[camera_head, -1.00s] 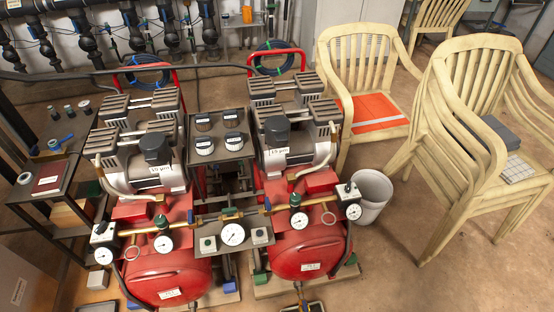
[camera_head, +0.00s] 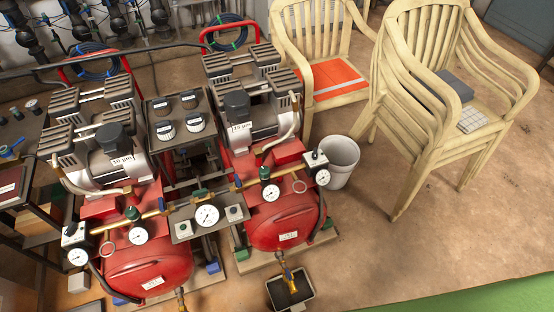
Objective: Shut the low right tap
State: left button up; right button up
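A low brass tap with a yellowish part (camera_head: 287,277) sticks out below the front of the right red tank (camera_head: 284,222). It hangs above a small dark tray with a pale rim (camera_head: 304,302) on the floor. Its handle is too small to tell whether the tap is open or shut. Another low brass tap (camera_head: 181,299) shows under the left red tank (camera_head: 150,268), partly cut by the bottom edge. Neither of my grippers is in view.
A brass pipe with green-capped valves and a round gauge (camera_head: 207,216) runs across both tanks. A grey bucket (camera_head: 339,162) stands right of the right tank. Stacked cream chairs (camera_head: 440,100) are farther right. Open floor (camera_head: 370,250) lies between, with a green surface (camera_head: 500,300) at bottom right.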

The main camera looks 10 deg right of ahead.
aim_at(289, 275)
jog(key=k+j, duration=0.2)
jog(key=k, duration=0.4)
jog(key=k+j, duration=0.15)
jog(key=k, duration=0.4)
jog(key=k+j, duration=0.2)
jog(key=k, duration=0.4)
